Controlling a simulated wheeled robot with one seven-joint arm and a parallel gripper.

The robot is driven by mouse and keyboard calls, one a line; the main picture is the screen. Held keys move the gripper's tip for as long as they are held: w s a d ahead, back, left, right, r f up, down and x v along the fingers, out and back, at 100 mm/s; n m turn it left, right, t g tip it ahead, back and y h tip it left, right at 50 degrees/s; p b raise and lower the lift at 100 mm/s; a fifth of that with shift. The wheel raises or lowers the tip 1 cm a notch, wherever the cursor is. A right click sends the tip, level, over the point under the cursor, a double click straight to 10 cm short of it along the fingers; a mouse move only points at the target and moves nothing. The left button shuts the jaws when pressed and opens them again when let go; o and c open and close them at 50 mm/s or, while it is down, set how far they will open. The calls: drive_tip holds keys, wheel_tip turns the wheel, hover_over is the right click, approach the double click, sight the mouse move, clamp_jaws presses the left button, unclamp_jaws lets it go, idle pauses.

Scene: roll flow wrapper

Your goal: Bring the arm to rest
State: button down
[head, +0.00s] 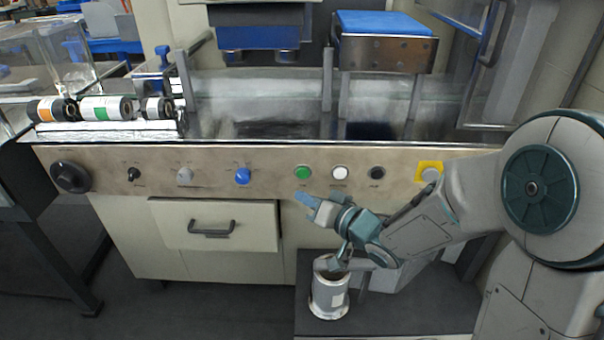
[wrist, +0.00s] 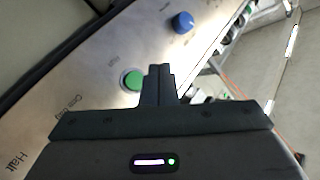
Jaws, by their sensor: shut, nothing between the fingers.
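My arm reaches in from the right in the head view. My gripper (head: 306,204) is in front of the control panel (head: 110,165), just below the green button (head: 303,172). In the wrist view my gripper (wrist: 159,72) has its fingers together with nothing between them. The green button (wrist: 132,79) shows just left of the fingertips there, and I cannot tell whether they touch it. The blue knob (wrist: 183,22) lies beyond them.
A white button (head: 340,173), a black button (head: 376,173) and a yellow-backed button (head: 430,173) line the panel. A metal canister (head: 329,295) stands on a dark platform (head: 400,310) below my arm. A drawer (head: 175,222) is at the left. Rolls (head: 105,108) lie on top.

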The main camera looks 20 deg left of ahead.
idle(0.3)
drive_tip(key=d+r+m+t+h+p, duration=0.1)
drive_tip(key=d+r+m+h+p, duration=0.2)
drive_tip(key=d+r+h+p, duration=1.2)
drive_tip(key=s+d+r+g+p, duration=0.3)
drive_tip(key=s+d+r+p, duration=0.3)
drive_tip(key=s, duration=0.2)
drive_tip(key=s+d+r+m+g+y+p, duration=0.1)
drive_tip(key=s+d+r+g+p, duration=0.2)
drive_tip(key=s+d+r+p, duration=0.4)
drive_tip(key=shift+s+r+m+g, duration=0.2)
drive_tip(key=shift+s+m+g, duration=0.1)
drive_tip(key=shift+s, duration=0.8)
